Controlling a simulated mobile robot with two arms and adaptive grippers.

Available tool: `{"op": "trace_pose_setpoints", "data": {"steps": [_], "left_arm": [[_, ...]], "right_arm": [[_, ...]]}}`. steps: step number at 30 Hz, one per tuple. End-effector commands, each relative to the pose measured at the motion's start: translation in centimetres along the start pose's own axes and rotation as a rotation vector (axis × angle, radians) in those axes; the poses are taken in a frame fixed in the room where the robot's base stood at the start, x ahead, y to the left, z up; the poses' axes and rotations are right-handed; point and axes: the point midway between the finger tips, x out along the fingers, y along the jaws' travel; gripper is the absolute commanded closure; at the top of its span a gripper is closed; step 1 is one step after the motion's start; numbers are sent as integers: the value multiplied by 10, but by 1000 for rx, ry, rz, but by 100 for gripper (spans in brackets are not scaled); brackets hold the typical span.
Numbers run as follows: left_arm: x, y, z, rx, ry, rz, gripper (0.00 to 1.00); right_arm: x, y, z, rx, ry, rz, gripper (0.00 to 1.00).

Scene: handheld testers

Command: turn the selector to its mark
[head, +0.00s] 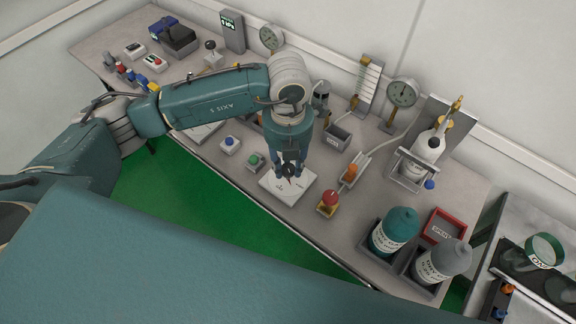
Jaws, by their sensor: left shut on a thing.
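The selector (289,170) is a small dark round knob on a white square plate (283,193) near the front edge of the bench. My left gripper (288,174) points down over the plate and is shut on the selector knob. The fingers cover part of the knob. The mark on the plate is too small to make out. My right gripper is not in view.
A red mushroom button (329,198) on a yellow base stands just right of the plate. A green button (256,160) and a blue button (229,143) sit to its left. Teal (397,226) and grey (445,258) bottles stand in holders at the right. Gauges line the wall.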

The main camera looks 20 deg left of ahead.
Motion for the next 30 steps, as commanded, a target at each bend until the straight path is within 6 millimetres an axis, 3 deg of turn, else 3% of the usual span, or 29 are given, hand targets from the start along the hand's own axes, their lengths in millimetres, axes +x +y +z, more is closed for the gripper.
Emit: {"op": "trace_pose_setpoints", "data": {"steps": [12,30], "left_arm": [[0,0,1,-397,-3,-1,97],[-2,0,1,-968,-4,-3,97]], "right_arm": [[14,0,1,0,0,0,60],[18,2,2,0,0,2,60]]}}
